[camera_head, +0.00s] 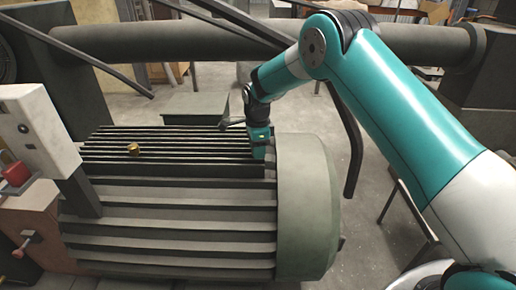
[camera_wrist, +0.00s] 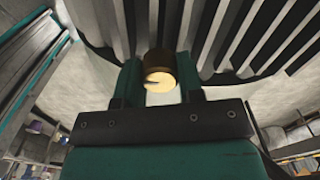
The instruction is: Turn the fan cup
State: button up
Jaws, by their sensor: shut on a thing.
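The fan cup (camera_wrist: 160,72) is a small round cup with a brown side and a bright yellow end face that has a dark notch. It sits between the two fingers of my gripper (camera_wrist: 158,82) in the wrist view, and they are shut on it. In the head view my gripper (camera_head: 259,150) points down at the top of the ribbed motor (camera_head: 180,225), close to its rounded green end cover (camera_head: 308,205). The fan cup is hidden there behind the gripper. A second brass cup (camera_head: 133,150) stands on the motor's ribs further left, apart from my gripper.
A thick grey pipe (camera_head: 180,40) runs across behind the motor. A dark bent bar (camera_head: 352,150) hangs to the right of the end cover. A white box (camera_head: 37,130) with a red part (camera_head: 15,173) stands at the left. Open floor shows behind and right of the motor.

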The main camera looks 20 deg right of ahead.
jog(key=m, duration=0.6)
jog(key=shift+s+a, duration=0.1)
jog(key=m, duration=0.6)
dwell(0.4)
jog(key=o, duration=0.9)
jog(key=shift+r, duration=0.1)
notch_tip(320, 180, up, 17)
jog(key=shift+r+b, duration=0.1)
jog(key=shift+b, duration=0.65)
